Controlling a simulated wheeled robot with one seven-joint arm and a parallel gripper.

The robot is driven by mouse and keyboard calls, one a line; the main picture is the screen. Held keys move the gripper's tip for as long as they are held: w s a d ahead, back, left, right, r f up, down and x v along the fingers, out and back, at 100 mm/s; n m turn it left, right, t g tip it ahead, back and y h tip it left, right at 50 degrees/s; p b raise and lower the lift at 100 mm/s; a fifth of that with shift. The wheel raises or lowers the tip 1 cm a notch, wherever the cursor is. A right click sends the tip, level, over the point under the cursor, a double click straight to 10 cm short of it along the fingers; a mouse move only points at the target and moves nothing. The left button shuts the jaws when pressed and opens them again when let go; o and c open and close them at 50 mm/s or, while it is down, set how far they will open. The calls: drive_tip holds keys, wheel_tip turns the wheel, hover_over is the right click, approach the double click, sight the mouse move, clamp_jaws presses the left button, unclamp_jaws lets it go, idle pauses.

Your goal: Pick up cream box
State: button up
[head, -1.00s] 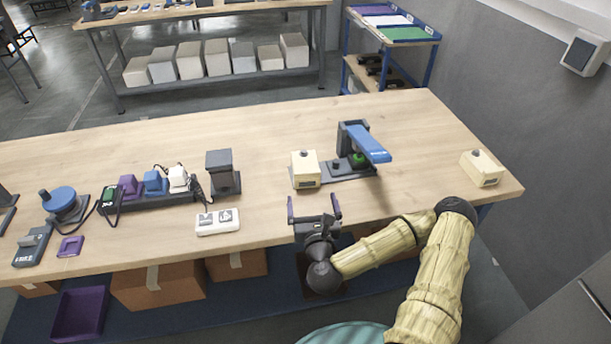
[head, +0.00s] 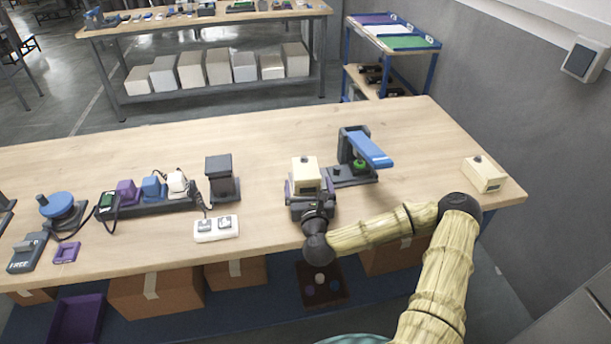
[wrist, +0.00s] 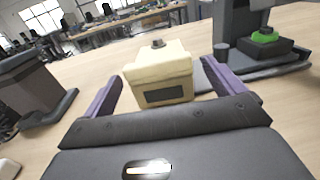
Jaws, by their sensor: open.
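A cream box (head: 305,173) with a dark knob on top and a dark panel on its front stands upright on the wooden table. It also shows in the wrist view (wrist: 160,76). My gripper (head: 308,188) is open, low over the table. Its two purple fingers (wrist: 165,88) lie to the left and right of the box, with visible gaps in the wrist view. The box's lower edge is partly hidden by my gripper in the head view. A second cream box (head: 484,174) with a knob stands at the table's right end.
A dark press-like device with a blue arm (head: 368,150) and a green button stands close to the right of the near box. A dark grey block (head: 221,177) and a white switch panel (head: 216,228) are to the left. Bare table lies before the far box.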

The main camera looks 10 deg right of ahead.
sight(306, 171)
drive_tip(key=w, duration=0.5)
drive_tip(key=shift+w+d+p, duration=0.25)
drive_tip(key=shift+w+p, duration=0.1)
drive_tip(key=c, duration=1.3)
